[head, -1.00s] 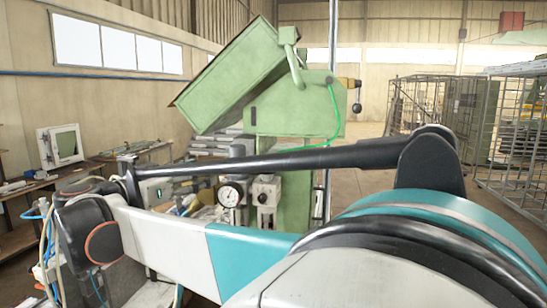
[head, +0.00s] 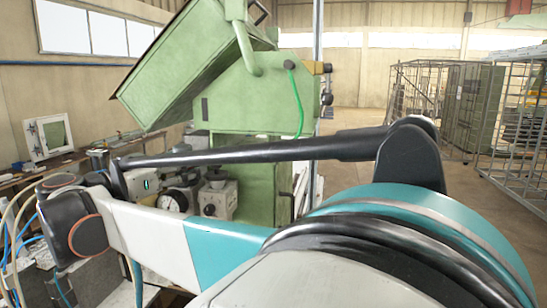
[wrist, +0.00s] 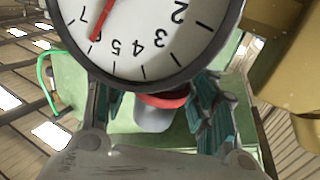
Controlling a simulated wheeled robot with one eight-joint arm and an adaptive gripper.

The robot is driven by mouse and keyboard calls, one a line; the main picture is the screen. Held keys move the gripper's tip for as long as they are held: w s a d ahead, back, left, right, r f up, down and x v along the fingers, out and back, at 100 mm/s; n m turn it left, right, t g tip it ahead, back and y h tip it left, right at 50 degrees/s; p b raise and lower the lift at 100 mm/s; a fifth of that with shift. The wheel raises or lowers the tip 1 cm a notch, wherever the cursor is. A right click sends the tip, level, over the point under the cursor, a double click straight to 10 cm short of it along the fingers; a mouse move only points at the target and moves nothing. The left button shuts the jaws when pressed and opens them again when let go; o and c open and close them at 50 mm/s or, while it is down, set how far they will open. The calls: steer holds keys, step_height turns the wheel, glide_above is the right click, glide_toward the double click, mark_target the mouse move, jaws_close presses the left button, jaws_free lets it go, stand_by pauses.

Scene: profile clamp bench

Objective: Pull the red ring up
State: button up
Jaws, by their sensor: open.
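In the wrist view, a red ring (wrist: 166,101) sits around a grey cylindrical part (wrist: 154,119). The ring's upper part is hidden behind a white dial gauge (wrist: 150,35) with a dark rim. My gripper (wrist: 159,95) is open, with one teal-lined finger on each side of the ring. The ring appears between the fingers, with a gap on both sides; I cannot tell its depth relative to the fingertips. In the head view, the dial gauge (head: 174,201) shows beyond my arm, while the ring cannot be made out and my gripper is not in sight.
A large green machine (head: 230,97) stands ahead, with a tilted green cover (head: 180,70) and a green hose (head: 298,105). A cluttered bench (head: 40,170) lies at the left. Wire cages (head: 415,95) stand at the right, with open floor before them.

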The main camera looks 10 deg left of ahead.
steer(key=shift+s+a, duration=0.2)
